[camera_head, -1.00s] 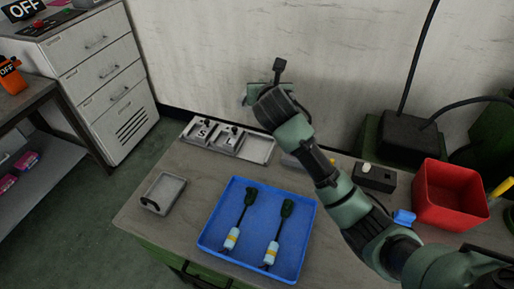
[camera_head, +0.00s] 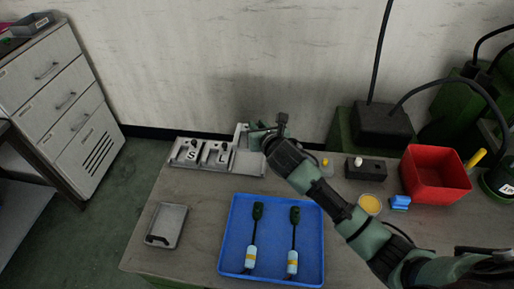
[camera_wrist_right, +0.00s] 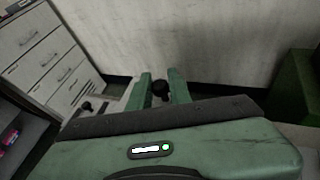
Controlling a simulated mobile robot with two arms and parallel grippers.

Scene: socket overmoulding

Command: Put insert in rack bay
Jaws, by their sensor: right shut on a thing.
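My right gripper (camera_head: 258,132) is over the right end of the grey rack (camera_head: 205,172). It is shut on the insert (camera_head: 241,137), a pale grey piece that shows just left of the fingers. In the wrist view a dark round knob (camera_wrist_right: 160,89) sits between the two green fingers. The rack's left and middle bays hold plates marked S (camera_head: 190,153) and L (camera_head: 218,155). The right bay (camera_head: 250,163) is under the gripper and looks bare in front. Whether the insert touches the rack is unclear. My left gripper is not in view.
A blue tray (camera_head: 228,262) with two cabled connectors is in front. A small grey tray (camera_head: 166,226) lies left. A red bin (camera_head: 436,172), blue block (camera_head: 400,203), yellow disc (camera_head: 370,205) and black box (camera_head: 365,170) are right. The wall stands behind.

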